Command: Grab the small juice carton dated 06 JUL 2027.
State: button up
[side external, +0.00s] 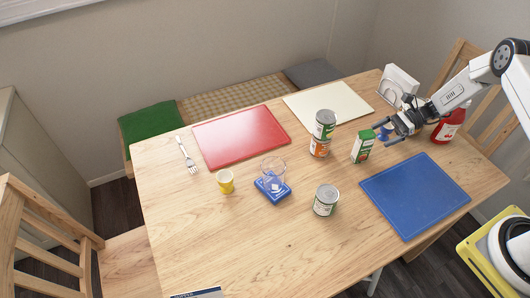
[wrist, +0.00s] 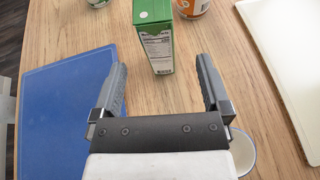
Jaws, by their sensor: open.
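A small green and white juice carton (side external: 362,147) stands upright on the wooden table, right of two stacked cans. In the wrist view the carton (wrist: 153,40) shows its green top and a white side panel with small print. No date can be read in either view. My gripper (side external: 383,136) is open and empty, just to the right of the carton and pointing towards it. In the wrist view the fingertips of my gripper (wrist: 162,66) are spread wider than the carton, which stands ahead, roughly between their lines. The fingers appear apart from it.
Stacked cans (side external: 322,126) stand close left of the carton; another can (side external: 326,201) stands nearer. A blue board (side external: 415,195) lies in front right. A red bottle (side external: 449,126) is behind my gripper. A white cup with a blue rim (wrist: 243,152) is partly hidden beneath it.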

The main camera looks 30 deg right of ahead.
aim_at(364, 144)
jog(key=shift+x, duration=1.1)
jog(key=shift+a, duration=0.1)
jog(key=shift+x, duration=2.5)
jog(key=shift+s+f, duration=0.1)
jog(key=shift+f, duration=0.05)
jog(key=shift+c, duration=0.2)
grip_shut()
